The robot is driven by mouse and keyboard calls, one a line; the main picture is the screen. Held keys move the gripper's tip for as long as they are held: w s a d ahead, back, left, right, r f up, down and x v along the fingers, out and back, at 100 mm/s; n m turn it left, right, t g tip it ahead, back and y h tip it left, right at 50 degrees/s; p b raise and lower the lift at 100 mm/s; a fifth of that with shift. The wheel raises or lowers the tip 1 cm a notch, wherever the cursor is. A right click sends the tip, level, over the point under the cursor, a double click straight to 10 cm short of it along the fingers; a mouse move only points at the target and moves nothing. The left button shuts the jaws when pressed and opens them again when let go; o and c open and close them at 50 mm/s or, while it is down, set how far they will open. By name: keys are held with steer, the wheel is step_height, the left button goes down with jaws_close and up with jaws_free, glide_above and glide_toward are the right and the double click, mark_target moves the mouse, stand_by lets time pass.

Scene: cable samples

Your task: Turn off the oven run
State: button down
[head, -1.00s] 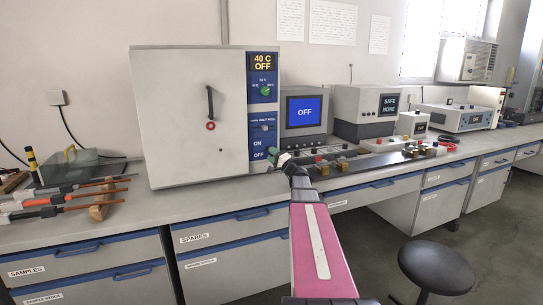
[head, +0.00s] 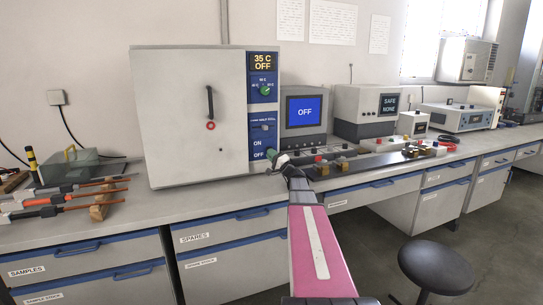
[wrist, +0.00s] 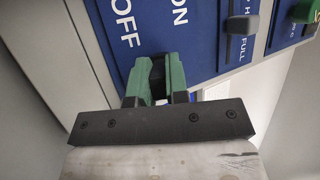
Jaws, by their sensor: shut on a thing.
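The oven (head: 180,110) is a large pale cabinet with a closed door on the bench. Its blue panel (head: 262,122) has a display (head: 262,62) reading "35 C OFF". My gripper (head: 272,155) is at the low right of this panel, beside the OFF label. In the wrist view, the green fingers of my gripper (wrist: 157,80) are shut on the black oven switch (wrist: 158,72), close to the printed words ON and OFF. The fingers hide most of the switch.
A monitor unit (head: 303,112) reading "OFF" stands right of the oven, and another box (head: 365,112) reads "SAFE NONE". Dark rails with small blocks (head: 365,160) lie on the bench near my arm. A black stool (head: 437,268) stands on the floor.

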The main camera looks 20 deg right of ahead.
steer(key=c, duration=1.1)
jaws_free()
steer(key=shift+s+d+f, duration=0.1)
steer(key=shift+s+f, duration=0.05)
steer(key=shift+s, duration=0.05)
steer(key=s+d, duration=0.2)
steer(key=s, duration=0.1)
steer(key=s+d, duration=0.2)
steer(key=s, duration=0.2)
steer(key=s+d, duration=0.1)
steer(key=s, duration=0.3)
steer(key=shift+s+d+f, duration=0.1)
steer(key=shift+d+f, duration=0.1)
steer(key=shift+d, duration=0.2)
